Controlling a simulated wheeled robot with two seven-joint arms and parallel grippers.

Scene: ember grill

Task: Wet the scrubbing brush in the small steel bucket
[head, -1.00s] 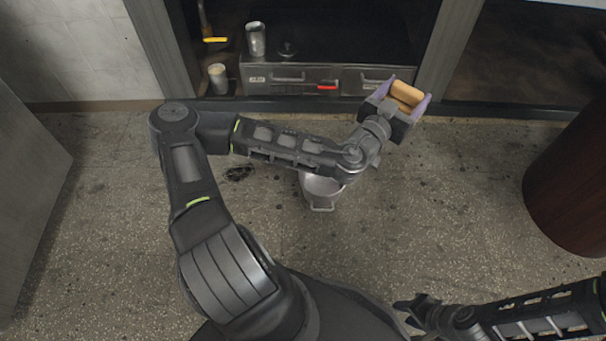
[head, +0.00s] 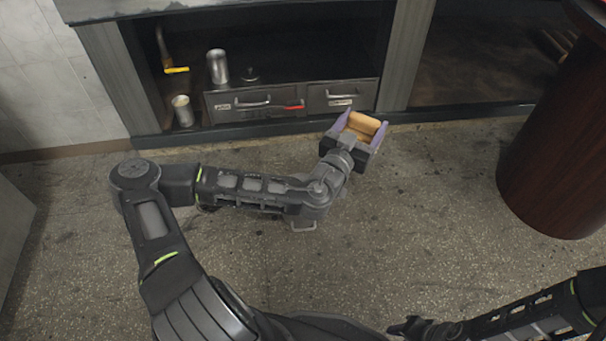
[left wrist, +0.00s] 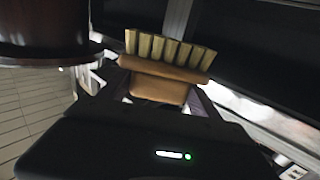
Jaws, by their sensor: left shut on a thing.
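My left gripper (head: 352,140) is shut on the scrubbing brush (head: 361,125), gripping its tan wooden body. In the left wrist view the brush (left wrist: 158,88) shows a row of pale bristle tufts on the side away from the gripper. The brush is held in front of the cabinet's drawers.
A drawer unit (head: 290,101) with a red item stands in the dark cabinet at the back. A dark red cylinder (head: 550,150) stands right. The floor between is clear.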

